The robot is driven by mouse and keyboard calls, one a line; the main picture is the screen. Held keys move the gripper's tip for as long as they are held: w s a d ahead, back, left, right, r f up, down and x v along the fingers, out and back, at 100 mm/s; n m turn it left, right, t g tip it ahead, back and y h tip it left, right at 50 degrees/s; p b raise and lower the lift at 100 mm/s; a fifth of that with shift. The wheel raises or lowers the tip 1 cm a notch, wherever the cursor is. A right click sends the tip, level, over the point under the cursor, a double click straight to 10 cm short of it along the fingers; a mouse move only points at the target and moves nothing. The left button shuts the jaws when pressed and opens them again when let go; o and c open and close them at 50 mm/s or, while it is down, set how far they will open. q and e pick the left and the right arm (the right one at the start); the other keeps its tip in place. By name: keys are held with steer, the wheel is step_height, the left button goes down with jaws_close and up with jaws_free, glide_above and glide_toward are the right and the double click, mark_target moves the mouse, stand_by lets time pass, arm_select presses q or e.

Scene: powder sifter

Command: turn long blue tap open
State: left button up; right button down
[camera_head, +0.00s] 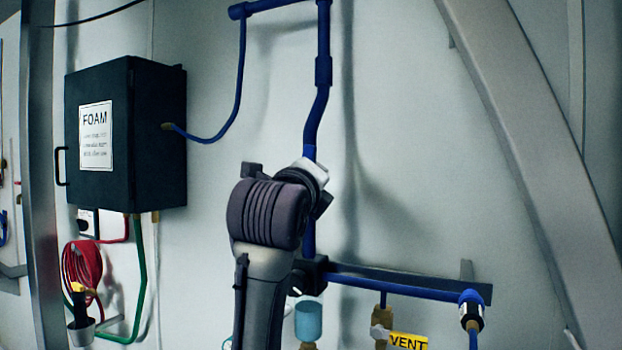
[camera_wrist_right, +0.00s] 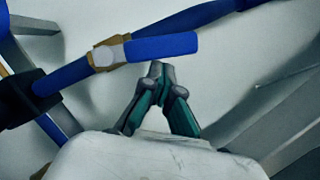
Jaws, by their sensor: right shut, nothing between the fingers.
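The long blue tap handle (camera_wrist_right: 165,47) shows in the right wrist view, fixed by a pale nut to a brass valve body (camera_wrist_right: 121,59) on a blue pipe (camera_wrist_right: 62,84). The handle slants slightly from the pipe line in this picture. My right gripper (camera_wrist_right: 158,70) is shut and empty, its fingertips just below the handle's middle. I cannot tell whether they touch it. In the head view my right arm covers the tap, and its fingers are hidden. My left gripper is in neither view.
A black FOAM box (camera_head: 156,135) hangs on the wall at left, above a red hose coil (camera_head: 82,268). A blue crosspipe (camera_head: 400,289) and yellow VENT label (camera_head: 408,342) are at lower right. A grey slanted beam (camera_head: 530,130) stands right. The wall between pipe and beam is clear.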

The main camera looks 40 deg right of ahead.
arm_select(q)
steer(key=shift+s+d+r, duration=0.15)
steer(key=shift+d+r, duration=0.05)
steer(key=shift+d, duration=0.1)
arm_select(e)
steer(key=shift+w+a+r+n, duration=0.1)
steer(key=shift+w+r+n, duration=0.2)
steer(key=shift+r, duration=0.25)
steer(key=shift+w+a+r+n, duration=0.1)
steer(key=shift+w+r+n, duration=0.2)
steer(key=shift+r, duration=0.2)
